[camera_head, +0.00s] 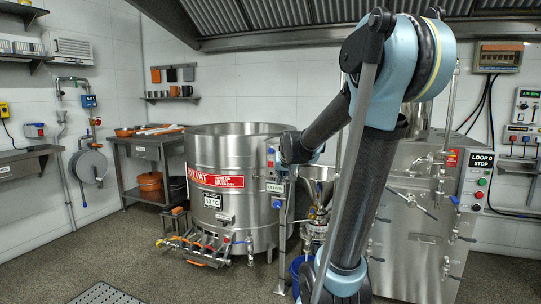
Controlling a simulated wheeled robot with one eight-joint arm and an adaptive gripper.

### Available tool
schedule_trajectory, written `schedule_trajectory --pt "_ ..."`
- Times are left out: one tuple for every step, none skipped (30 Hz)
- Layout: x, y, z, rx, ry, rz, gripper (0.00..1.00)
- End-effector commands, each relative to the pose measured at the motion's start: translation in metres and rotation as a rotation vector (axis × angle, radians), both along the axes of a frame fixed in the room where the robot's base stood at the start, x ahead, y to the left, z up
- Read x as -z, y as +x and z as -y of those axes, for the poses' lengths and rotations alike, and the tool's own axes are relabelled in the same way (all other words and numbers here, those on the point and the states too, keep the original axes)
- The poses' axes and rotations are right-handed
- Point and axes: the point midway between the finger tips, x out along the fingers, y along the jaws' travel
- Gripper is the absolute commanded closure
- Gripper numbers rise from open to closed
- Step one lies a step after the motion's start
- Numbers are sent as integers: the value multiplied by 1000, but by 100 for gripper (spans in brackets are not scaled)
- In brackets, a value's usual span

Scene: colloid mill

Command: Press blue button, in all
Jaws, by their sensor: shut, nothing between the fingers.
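My arm crosses the middle of the view and its far end reaches the upright control post (276,187) in front of the steel vat. My gripper (282,168) is at the end of the wrist, close against the upper part of this post. It is small and partly hidden by my wrist, and I see nothing held in it. Small blue spots show on the post, one near its top (270,150) and one lower down (277,204). I cannot tell which is the blue button, or whether my gripper touches it.
The round steel vat (222,155) with red labels stands behind the post, with pipes and valves (205,248) low in front. A steel cabinet (415,225) with a button panel (479,180) stands at right. A blue bucket (297,272) is on the floor. Open floor lies front left.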

Motion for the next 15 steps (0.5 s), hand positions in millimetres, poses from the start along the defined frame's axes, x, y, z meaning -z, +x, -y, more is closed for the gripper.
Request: schedule_trajectory --pt "-4 15 -4 -1 6 19 100" --pt "-6 23 -7 -1 10 32 100" --pt "-8 34 -10 0 16 48 100" --pt "-10 42 -12 0 21 60 100" --pt "-12 50 -15 0 25 72 100" --pt "-14 61 -18 -1 31 89 100" --pt "-16 69 -21 -1 35 100 100" --pt "-17 77 -23 -1 39 113 100" --pt "-19 88 -27 -2 45 128 100" --pt "-20 95 -29 -2 50 140 100" --pt "-21 103 -32 -2 55 152 100" --pt "-23 113 -35 -2 61 168 100" --pt "-24 121 -38 -2 66 180 100" --pt "-25 128 -41 -2 70 191 100" --pt "-26 138 -44 -2 77 207 100"
